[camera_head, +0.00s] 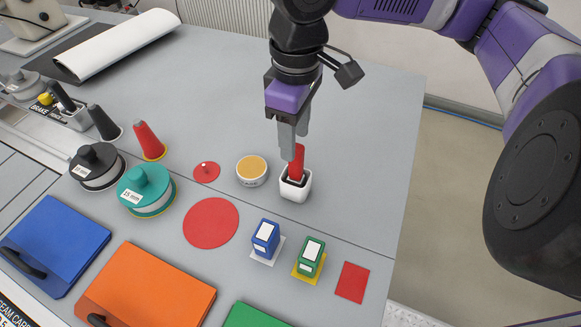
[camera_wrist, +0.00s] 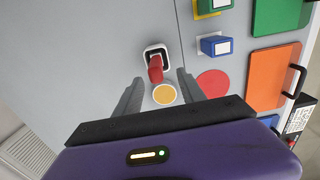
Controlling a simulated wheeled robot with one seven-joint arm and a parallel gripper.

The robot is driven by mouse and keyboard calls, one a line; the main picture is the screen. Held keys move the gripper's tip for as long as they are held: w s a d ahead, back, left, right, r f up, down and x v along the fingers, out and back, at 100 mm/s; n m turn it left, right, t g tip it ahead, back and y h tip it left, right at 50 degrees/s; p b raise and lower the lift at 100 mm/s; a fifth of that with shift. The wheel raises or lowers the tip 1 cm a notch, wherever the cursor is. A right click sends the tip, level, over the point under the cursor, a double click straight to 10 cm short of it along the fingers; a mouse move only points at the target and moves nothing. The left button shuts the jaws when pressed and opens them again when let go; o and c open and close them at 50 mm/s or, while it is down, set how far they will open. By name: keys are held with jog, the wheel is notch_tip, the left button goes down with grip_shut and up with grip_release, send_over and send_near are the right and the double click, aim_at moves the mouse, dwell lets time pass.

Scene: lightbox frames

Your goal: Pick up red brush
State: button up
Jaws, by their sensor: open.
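The red brush (camera_head: 297,160) stands upright in a small white square holder (camera_head: 295,187) on the grey table. In the wrist view the red brush (camera_wrist: 155,68) points up toward the camera, out of the white-rimmed holder (camera_wrist: 157,49). My gripper (camera_head: 292,150) is above the brush in the head view, its fingers pointing down close to the brush's top. In the wrist view my gripper (camera_wrist: 158,88) has its two fingers spread apart, with the brush between and slightly beyond their tips. I cannot tell whether a finger touches the brush. The brush's lower end is hidden in the holder.
A round pot with a yellow top (camera_head: 251,170) stands just left of the holder. A blue block (camera_head: 265,238) and a green block (camera_head: 310,256) stand in front. A red cone (camera_head: 149,140) and a teal weight (camera_head: 146,188) are at left. The table right of the holder is clear.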

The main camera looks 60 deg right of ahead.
aim_at(297, 146)
jog(key=shift+d+f, duration=0.2)
jog(key=shift+f, duration=1.2)
jog(key=shift+d+f, duration=0.15)
jog(key=shift+f, duration=1.2)
grip_shut()
